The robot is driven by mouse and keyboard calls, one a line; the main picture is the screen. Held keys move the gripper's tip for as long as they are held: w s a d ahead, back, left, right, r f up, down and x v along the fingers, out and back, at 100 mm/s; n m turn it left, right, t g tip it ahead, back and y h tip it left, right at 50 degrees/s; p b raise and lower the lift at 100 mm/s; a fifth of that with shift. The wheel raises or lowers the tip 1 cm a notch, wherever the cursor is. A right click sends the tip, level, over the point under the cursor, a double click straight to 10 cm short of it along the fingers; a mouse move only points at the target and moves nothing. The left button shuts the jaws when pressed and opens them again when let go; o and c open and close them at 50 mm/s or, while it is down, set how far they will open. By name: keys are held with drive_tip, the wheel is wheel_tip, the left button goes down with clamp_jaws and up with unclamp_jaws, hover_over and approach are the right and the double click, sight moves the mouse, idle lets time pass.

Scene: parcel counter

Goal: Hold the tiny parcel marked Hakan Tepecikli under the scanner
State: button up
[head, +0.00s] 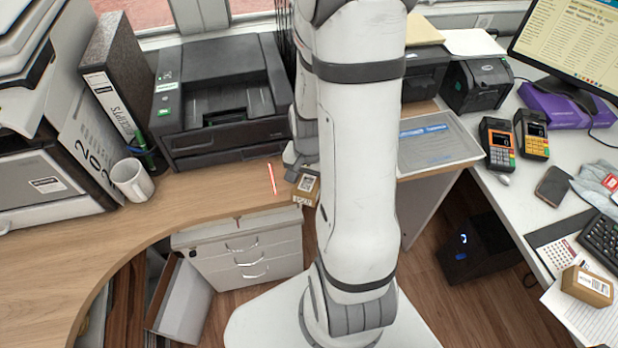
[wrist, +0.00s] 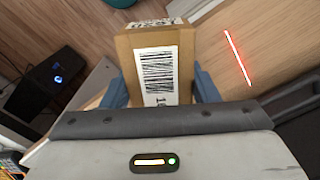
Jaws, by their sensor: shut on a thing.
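A small brown cardboard parcel (wrist: 124,52) sits between the two blue fingers of my gripper (wrist: 160,88), which is shut on it. A white label with a barcode faces the wrist camera; more print shows on its far face. I cannot read a name on it. In the head view the parcel (head: 306,186) shows at the desk's front edge, just left of my arm, which hides most of my gripper. A red scan line (head: 272,179) lies on the wooden desk left of the parcel, apart from it. It also shows in the wrist view (wrist: 238,57). The scanner body is not recognisable.
Another small parcel (head: 587,285) lies on papers at the far right. A black printer (head: 222,95) stands behind the scan line, and a white mug (head: 131,180) stands to its left. A grey tray (head: 437,145) lies right of my arm. The wooden desk (head: 215,190) is clear around the line.

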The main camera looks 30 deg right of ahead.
drive_tip(key=shift+w+d+p, duration=0.1)
drive_tip(key=shift+w+d, duration=0.25)
drive_tip(key=shift+w, duration=0.85)
drive_tip(key=shift+w+d+p, duration=0.15)
drive_tip(key=shift+w+d, duration=0.2)
drive_tip(key=shift+w, duration=0.9)
drive_tip(key=shift+w+d+p, duration=0.1)
drive_tip(key=shift+w+d, duration=0.25)
drive_tip(key=shift+w, duration=0.85)
drive_tip(key=shift+s, duration=0.15)
